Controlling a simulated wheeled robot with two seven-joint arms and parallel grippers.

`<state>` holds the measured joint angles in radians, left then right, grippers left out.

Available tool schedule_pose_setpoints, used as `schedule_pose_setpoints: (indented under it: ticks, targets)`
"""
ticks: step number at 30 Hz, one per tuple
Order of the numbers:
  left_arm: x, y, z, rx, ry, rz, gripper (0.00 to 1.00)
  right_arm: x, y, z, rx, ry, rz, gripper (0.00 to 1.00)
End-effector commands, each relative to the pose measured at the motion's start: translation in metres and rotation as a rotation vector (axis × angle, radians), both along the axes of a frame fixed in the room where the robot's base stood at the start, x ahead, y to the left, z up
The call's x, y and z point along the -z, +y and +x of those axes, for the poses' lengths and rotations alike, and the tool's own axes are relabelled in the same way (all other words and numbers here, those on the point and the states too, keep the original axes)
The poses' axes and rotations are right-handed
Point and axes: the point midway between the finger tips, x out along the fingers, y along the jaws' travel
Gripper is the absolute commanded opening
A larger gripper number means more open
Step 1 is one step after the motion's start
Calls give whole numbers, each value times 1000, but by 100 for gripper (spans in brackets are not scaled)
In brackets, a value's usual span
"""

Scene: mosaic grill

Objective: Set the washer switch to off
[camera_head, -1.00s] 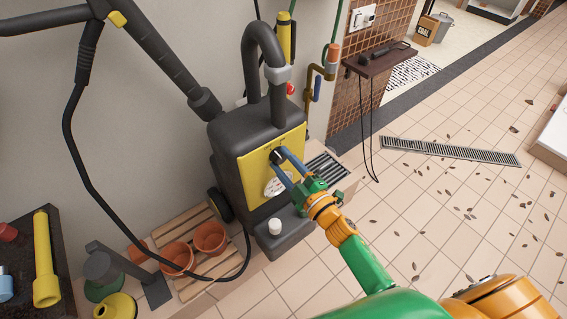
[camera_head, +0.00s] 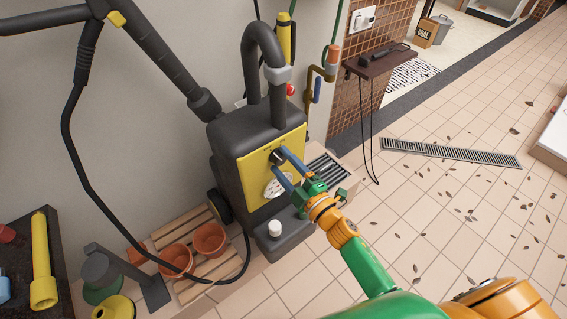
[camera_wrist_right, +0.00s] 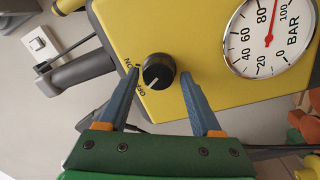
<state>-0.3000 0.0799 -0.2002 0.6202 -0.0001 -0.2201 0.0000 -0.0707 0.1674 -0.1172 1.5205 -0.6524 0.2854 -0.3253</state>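The pressure washer (camera_head: 226,130) is a dark grey body with a yellow front panel (camera_head: 250,175). Its switch is a round black knob (camera_wrist_right: 158,71) with a pale pointer mark, next to ON and OFF lettering on the panel in the right wrist view. The pointer mark lies toward the lower left, on the lettering side. My right gripper (camera_head: 276,161) is open at the panel, its blue fingers on either side of the knob with gaps visible in the wrist view (camera_wrist_right: 152,82). The knob is partly hidden by the fingers in the head view. My left gripper is not in view.
A pressure gauge (camera_wrist_right: 268,38) sits on the panel beside the knob. A black hose (camera_head: 68,150) hangs at left. Terracotta pots (camera_head: 209,239) stand on a wooden pallet below. A small brown shelf (camera_head: 379,61) is on the tiled wall.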

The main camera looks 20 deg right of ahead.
Motion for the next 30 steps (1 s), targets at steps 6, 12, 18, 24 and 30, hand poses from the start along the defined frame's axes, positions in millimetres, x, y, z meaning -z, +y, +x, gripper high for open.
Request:
schedule_pose_setpoints:
  ticks: [6, 12, 18, 24, 30]
  targets:
    - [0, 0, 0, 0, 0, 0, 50, -1, 0, 0, 0, -2, 2, 80]
    - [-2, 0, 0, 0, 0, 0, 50, 1, -4, -12, 1, 1, 3, 80]
    - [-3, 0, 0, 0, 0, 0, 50, 4, -17, -53, 0, 2, 2, 80]
    - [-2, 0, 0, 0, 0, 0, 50, 4, -22, -68, -1, -1, 1, 80]
    - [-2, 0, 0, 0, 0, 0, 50, 4, -22, -67, 0, -2, 2, 80]
